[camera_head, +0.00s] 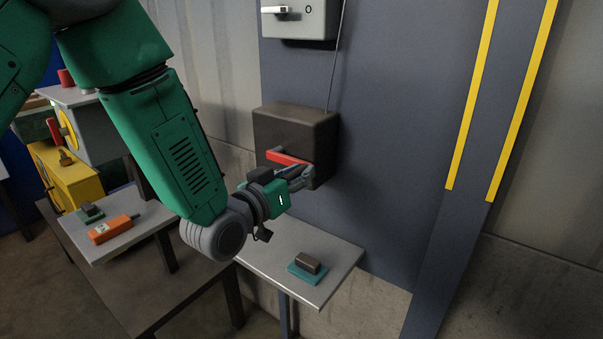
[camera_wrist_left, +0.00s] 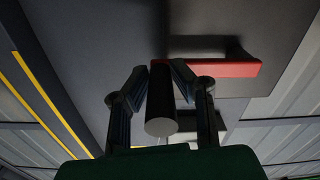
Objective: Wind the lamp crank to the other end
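The lamp crank is a red arm (camera_head: 288,158) on the front of a dark brown box (camera_head: 296,122) fixed to the wall panel. In the left wrist view the red arm (camera_wrist_left: 225,69) runs sideways from a dark cylindrical handle (camera_wrist_left: 161,105). My left gripper (camera_head: 306,172) is at the box front, by the right end of the red arm. In the wrist view its two fingers (camera_wrist_left: 160,72) lie on either side of the handle and appear to touch it. In the head view the gripper hides the handle. My right gripper is not in view.
A grey box with a white lever (camera_head: 300,14) hangs above, joined by a thin cable. A grey shelf (camera_head: 335,262) below holds a small dark block on a teal base (camera_head: 307,267). A left table carries an orange tool (camera_head: 114,229). Yellow strips mark the panel at right.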

